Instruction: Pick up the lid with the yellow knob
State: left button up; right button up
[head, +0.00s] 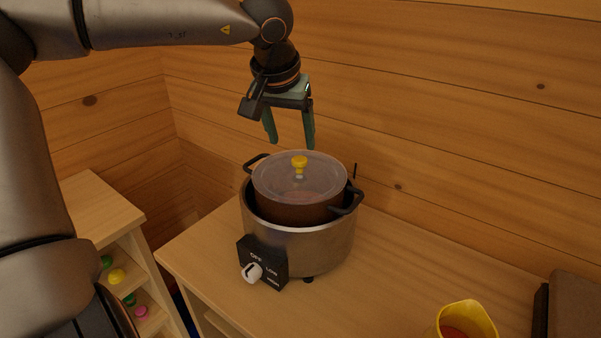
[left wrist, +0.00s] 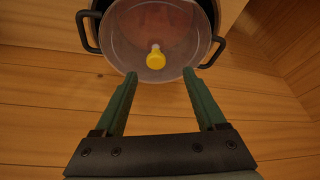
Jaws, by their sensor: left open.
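The clear lid (head: 275,180) with the yellow knob (head: 299,162) sits on a brown pot (head: 290,212) inside a steel slow cooker (head: 310,250) on the wooden counter. My left gripper (head: 291,145) is open and empty, above and behind the lid, with its fingers pointing down. In the left wrist view the knob (left wrist: 155,58) shows beyond and between the green fingertips (left wrist: 160,73), with the lid (left wrist: 125,45) around it. The fingers are apart from the knob. My right gripper is not in view.
The cooker has black side handles (head: 352,201) and a white dial (head: 252,272) in front. A yellow cup (head: 467,318) and a brown object (head: 572,305) stand at the right. A shelf (head: 90,215) is at the left. The log wall (head: 440,110) rises close behind the cooker. The counter between cooker and cup is clear.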

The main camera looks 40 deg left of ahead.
aim_at(299, 160)
pick_arm(q)
jog(key=shift+d+x, duration=0.15)
jog(key=shift+x, duration=1.4)
jog(key=shift+d+x, duration=0.2)
jog(key=shift+x, duration=1.35)
jog(key=shift+c, duration=0.4)
grip_shut()
jog(key=shift+w, duration=0.1)
